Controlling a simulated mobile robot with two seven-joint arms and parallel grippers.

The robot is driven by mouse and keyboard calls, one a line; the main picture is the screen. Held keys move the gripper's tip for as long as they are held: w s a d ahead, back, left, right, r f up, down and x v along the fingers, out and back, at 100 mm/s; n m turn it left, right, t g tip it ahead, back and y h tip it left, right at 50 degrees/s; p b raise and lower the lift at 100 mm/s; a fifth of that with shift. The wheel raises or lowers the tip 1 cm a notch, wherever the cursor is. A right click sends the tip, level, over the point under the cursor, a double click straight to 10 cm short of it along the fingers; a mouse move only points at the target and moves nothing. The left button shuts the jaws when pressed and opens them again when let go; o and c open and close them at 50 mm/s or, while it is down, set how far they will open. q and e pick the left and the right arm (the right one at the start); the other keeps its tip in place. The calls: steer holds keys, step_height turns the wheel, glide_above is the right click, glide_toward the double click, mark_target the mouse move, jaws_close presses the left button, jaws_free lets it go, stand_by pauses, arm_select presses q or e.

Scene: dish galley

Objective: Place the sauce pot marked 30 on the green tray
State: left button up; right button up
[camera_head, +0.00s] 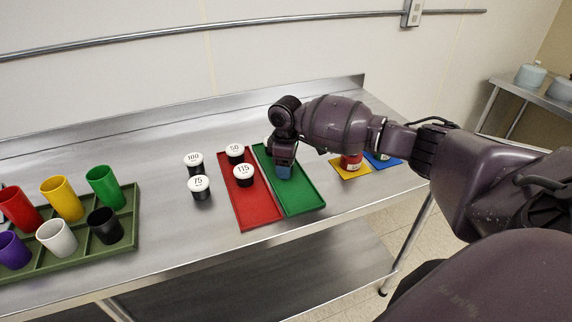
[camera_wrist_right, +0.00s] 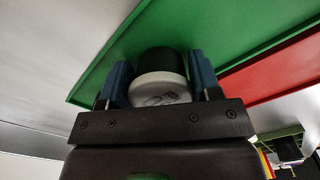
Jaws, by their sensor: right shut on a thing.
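The green tray (camera_head: 302,198) lies on the steel table, right of the red tray; it also fills much of the right wrist view (camera_wrist_right: 235,30). My right gripper (camera_head: 283,170) is low over the green tray. In the right wrist view its blue fingers are shut on a sauce pot (camera_wrist_right: 160,88) with a black body and white lid. The number on that lid is partly cut off and hard to read. I cannot tell whether the pot touches the tray. In the head view my gripper mostly hides this pot. My left gripper is not in view.
Pots marked 50 (camera_head: 235,154) and 115 (camera_head: 244,174) stand on the red tray (camera_head: 258,211). Pots marked 100 (camera_head: 194,162) and 75 (camera_head: 200,187) stand on the table. A cup rack (camera_head: 128,225) is at left. Yellow (camera_head: 349,173) and blue (camera_head: 385,165) mats lie at right.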

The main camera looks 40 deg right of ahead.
steer(key=shift+f, duration=0.15)
steer(key=o, duration=0.9)
step_height(320, 180, up, 11)
steer(key=shift+f+p, duration=0.1)
steer(key=shift+p, duration=0.45)
steer(key=shift+r, duration=0.8)
